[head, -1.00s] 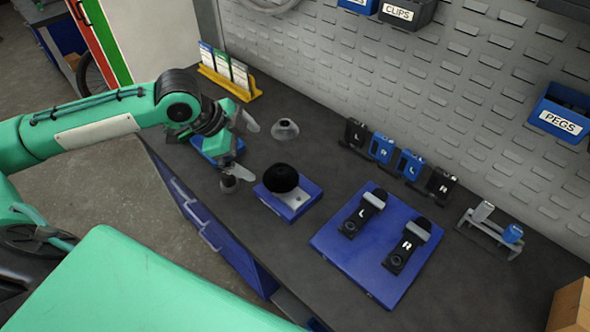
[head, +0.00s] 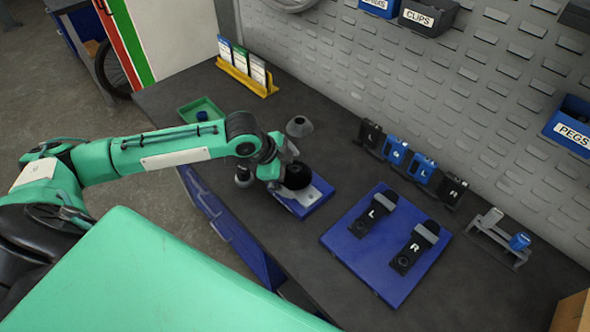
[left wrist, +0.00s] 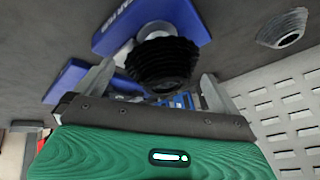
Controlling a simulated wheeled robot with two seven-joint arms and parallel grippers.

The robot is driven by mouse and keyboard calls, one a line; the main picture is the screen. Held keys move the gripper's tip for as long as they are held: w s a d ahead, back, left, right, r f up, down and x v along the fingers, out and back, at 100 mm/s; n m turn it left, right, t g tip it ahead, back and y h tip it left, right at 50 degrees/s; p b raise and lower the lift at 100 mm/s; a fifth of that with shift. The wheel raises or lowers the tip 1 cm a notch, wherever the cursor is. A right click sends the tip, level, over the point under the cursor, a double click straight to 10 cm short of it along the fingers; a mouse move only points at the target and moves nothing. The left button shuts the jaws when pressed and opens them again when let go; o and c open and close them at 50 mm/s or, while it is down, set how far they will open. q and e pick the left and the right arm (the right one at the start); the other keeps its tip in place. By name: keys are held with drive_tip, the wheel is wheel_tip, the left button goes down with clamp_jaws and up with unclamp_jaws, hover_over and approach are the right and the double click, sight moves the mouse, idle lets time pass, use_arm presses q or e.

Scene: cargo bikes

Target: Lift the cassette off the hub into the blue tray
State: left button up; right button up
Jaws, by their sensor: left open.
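The black, ridged cassette (head: 298,176) sits on the hub on a blue-edged stand (head: 309,201). My left gripper (head: 282,163) is at the cassette, partly covering its left side in the head view. In the left wrist view, the cassette (left wrist: 163,62) shows near the middle, between the open fingers (left wrist: 155,78); I cannot tell whether they touch it. The stand (left wrist: 120,22) lies behind it. The blue tray is not visible now; my left arm crosses the area where a blue tray edge showed earlier. My right gripper is not in view.
A grey cone (head: 299,126) stands behind the cassette and a small dark piece (head: 243,177) to its left. A green tray (head: 189,108) holds a blue piece. A blue board (head: 349,247) with L and R parts lies right. The pegboard wall rises behind.

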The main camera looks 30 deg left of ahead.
use_arm(q)
drive_tip(key=c, duration=1.3)
drive_tip(key=shift+o, duration=0.2)
